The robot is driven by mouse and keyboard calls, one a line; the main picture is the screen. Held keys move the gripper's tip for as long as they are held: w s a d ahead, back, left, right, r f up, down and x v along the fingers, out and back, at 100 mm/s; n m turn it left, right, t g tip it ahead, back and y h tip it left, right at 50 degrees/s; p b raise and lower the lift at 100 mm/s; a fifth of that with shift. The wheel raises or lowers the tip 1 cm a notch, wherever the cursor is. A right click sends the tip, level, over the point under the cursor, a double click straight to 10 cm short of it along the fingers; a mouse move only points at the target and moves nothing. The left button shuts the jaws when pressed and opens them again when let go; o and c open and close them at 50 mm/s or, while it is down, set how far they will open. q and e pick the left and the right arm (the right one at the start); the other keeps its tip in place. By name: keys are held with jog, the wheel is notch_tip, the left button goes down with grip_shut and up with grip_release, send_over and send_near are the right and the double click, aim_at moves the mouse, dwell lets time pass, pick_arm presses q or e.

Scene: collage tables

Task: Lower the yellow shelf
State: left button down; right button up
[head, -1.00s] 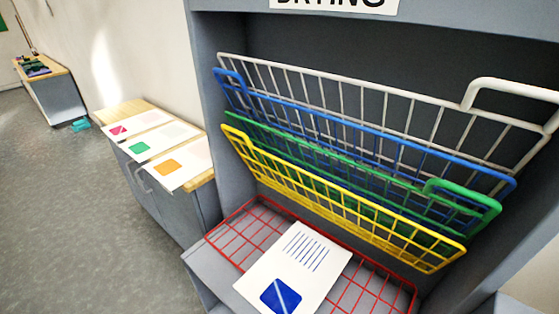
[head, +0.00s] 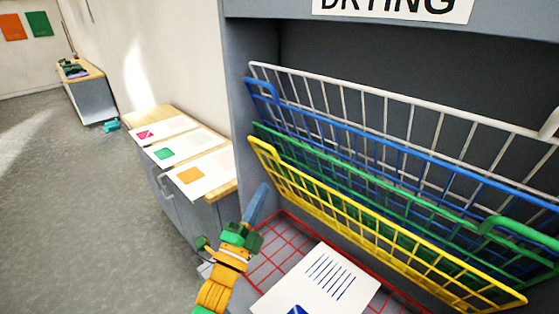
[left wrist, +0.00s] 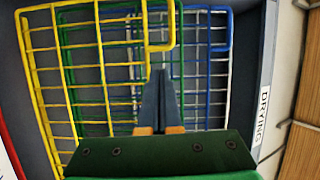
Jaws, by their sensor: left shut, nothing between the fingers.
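The yellow shelf (head: 375,228) is a wire rack tilted up inside the grey drying cabinet, below the green, blue and white racks. It also shows at the left of the left wrist view (left wrist: 48,85). My left gripper (head: 262,192) is shut and empty, just left of the yellow shelf's left end and apart from it in the head view. In the left wrist view its closed fingers (left wrist: 160,78) point toward the racks, near the yellow shelf's bent end piece. My right gripper is not in view.
Green (head: 380,195), blue (head: 400,150) and white (head: 400,100) racks are tilted up above. The red rack (head: 268,262) lies flat below, holding a paper (head: 325,282). A side table with several prints (head: 205,172) stands left of the cabinet.

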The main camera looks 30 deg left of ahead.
aim_at(283, 145)
pick_arm(q)
jog(key=shift+m+t, duration=0.3)
jog(key=x, duration=0.3)
jog(key=p+x, duration=0.1)
jog(key=x, duration=0.6)
jog(key=shift+d+r+p, duration=0.1)
jog(key=shift+r+p, duration=0.25)
jog(key=shift+p, duration=0.05)
